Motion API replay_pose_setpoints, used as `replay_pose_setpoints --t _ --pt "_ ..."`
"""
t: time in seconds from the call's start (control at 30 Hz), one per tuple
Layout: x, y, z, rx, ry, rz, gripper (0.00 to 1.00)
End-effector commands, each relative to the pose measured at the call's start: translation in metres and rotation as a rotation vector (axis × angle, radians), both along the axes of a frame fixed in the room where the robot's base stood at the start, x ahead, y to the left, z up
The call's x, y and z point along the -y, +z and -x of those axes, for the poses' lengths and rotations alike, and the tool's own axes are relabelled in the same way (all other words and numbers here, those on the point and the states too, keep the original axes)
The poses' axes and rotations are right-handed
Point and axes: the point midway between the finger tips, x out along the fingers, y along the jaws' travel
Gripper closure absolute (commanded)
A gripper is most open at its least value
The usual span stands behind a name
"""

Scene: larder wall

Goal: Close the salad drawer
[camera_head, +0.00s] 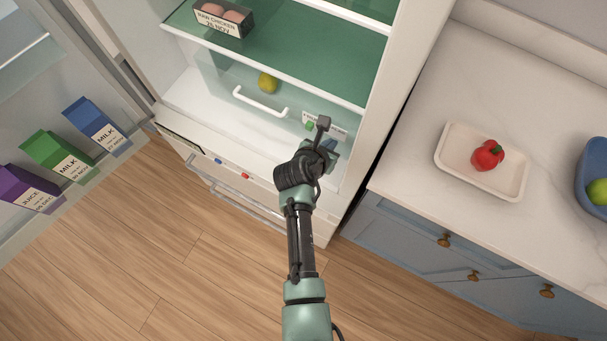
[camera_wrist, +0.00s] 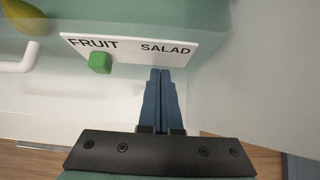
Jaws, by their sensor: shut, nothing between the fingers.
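The salad drawer (camera_head: 228,82) has a see-through front with a white bar handle (camera_head: 262,104), low in the open fridge under the green shelf. A yellow fruit (camera_head: 268,83) shows behind the front. A white label strip (camera_wrist: 140,48) reads FRUIT and SALAD, with a green slider (camera_wrist: 100,62) near the FRUIT end. My gripper (camera_head: 331,146) is at the drawer's right end; in the wrist view its blue fingers (camera_wrist: 160,72) are together and empty, just below the word SALAD. I cannot tell whether they touch the drawer, or how far out it stands.
The fridge door (camera_head: 75,190) stands open at left, holding cartons. At right, the counter (camera_head: 500,70) bears a tray (camera_head: 450,150) with a red pepper (camera_head: 487,156) and a blue bowl (camera_head: 592,165).

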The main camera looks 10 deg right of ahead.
Motion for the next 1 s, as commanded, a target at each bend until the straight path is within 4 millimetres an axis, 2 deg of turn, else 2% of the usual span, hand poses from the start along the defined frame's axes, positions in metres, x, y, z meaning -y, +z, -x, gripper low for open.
replay_pose_setpoints --t 0.2,0.43,1.0 --pt "0.022 -0.002 -0.029 0.001 -0.003 0.001 1.0" --pt "0.037 -0.001 -0.05 0.002 -0.001 0.001 1.0" --pt "0.044 0.002 -0.059 0.008 -0.001 0.003 1.0"
